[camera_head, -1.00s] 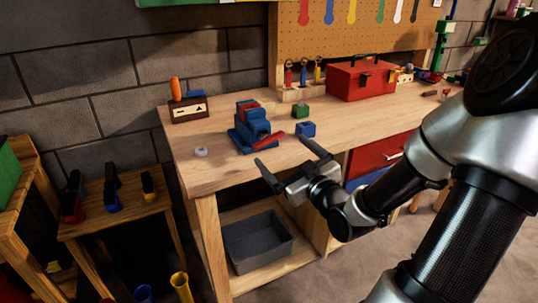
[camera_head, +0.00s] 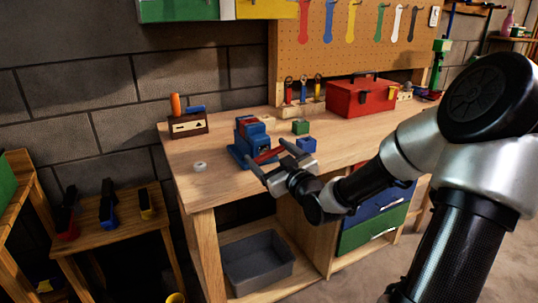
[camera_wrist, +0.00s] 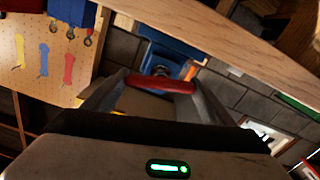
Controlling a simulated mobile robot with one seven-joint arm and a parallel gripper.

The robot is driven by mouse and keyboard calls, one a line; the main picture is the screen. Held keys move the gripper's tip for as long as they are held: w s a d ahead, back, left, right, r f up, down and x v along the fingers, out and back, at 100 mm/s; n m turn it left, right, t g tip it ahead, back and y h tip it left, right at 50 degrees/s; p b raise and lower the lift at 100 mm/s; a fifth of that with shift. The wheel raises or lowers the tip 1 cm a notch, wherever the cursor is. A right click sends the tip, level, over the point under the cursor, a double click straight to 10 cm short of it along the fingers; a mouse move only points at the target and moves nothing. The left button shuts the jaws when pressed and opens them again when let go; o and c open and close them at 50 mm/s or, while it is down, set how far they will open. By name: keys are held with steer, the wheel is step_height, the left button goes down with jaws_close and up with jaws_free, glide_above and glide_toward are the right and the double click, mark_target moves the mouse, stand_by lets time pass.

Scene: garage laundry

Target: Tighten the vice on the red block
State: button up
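The blue vice (camera_head: 243,140) stands on the workbench near its left end; it also shows in the wrist view (camera_wrist: 160,55). A little red of the block (camera_head: 247,121) shows at the top between its jaws, though small and hard to make out. The vice's red handle (camera_wrist: 160,84) lies crosswise at the front. My gripper (camera_head: 269,157) is at the vice's front, with its fingers open on either side of the handle. In the wrist view the handle spans most of the gap, and I cannot tell whether the fingers touch its ends.
A blue block (camera_head: 306,145) and a green block (camera_head: 300,127) lie close right of the vice. A red toolbox (camera_head: 361,97) stands further back. A white round piece (camera_head: 200,167) lies left on the bench (camera_head: 195,185). A grey bin (camera_head: 257,263) sits below.

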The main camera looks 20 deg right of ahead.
steer(key=c, duration=0.4)
steer(key=shift+p, duration=0.3)
steer(key=m+p, duration=0.3)
steer(key=shift+r+m, duration=0.15)
steer(key=shift+m, duration=0.25)
steer(key=m+p, duration=0.4)
steer(key=m, duration=0.1)
steer(key=shift+d+f, duration=0.1)
steer(key=shift+f, duration=0.1)
steer(key=shift+d+f+m+p, duration=0.1)
steer(key=shift+f+m+p, duration=0.1)
steer(key=shift+m+p, duration=1.55)
steer(key=shift+m+b, duration=0.4)
steer(key=shift+m, duration=0.25)
